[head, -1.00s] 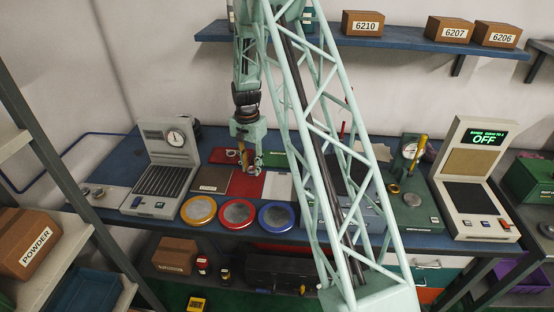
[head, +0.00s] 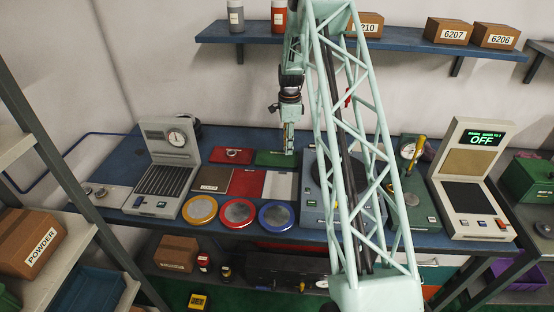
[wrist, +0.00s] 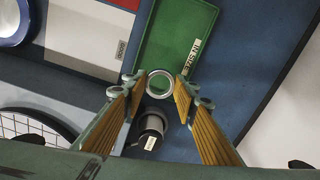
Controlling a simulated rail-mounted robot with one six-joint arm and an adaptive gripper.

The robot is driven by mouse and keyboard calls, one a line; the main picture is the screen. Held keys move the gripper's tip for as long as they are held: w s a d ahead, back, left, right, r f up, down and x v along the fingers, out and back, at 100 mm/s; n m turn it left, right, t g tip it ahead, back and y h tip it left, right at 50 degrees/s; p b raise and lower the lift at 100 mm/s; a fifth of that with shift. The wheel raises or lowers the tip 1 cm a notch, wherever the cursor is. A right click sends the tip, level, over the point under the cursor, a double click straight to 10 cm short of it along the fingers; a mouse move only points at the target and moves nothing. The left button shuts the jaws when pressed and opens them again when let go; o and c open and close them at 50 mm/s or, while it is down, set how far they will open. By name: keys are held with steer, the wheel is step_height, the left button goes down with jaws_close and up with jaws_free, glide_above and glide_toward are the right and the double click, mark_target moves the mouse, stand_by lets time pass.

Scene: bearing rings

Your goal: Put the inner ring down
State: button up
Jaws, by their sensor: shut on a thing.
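My gripper (head: 289,152) is over the back of the bench, at the right part of the green tray (head: 270,159). In the wrist view its two orange-padded fingers (wrist: 159,87) are shut on a small silver inner ring (wrist: 160,74), gripped at its sides. The ring's opening faces the camera, over the near end of the green tray (wrist: 172,45), which has a white label. Whether the ring touches the tray or hangs above it I cannot tell. In the head view the ring is too small to make out.
A dark cylinder with a white label (wrist: 152,133) is close beside the ring. A red tray (head: 231,156) lies left of the green one. Yellow, red and blue-rimmed dishes (head: 277,215) line the front. A blue machine (head: 312,197) stands to the right.

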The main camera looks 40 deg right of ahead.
mark_target(288, 159)
steer(key=shift+d, duration=0.2)
stand_by(0.3)
steer(key=shift+f, duration=2.45)
steer(key=shift+f, duration=0.15)
steer(key=o, duration=0.9)
steer(key=shift+r, duration=2.9)
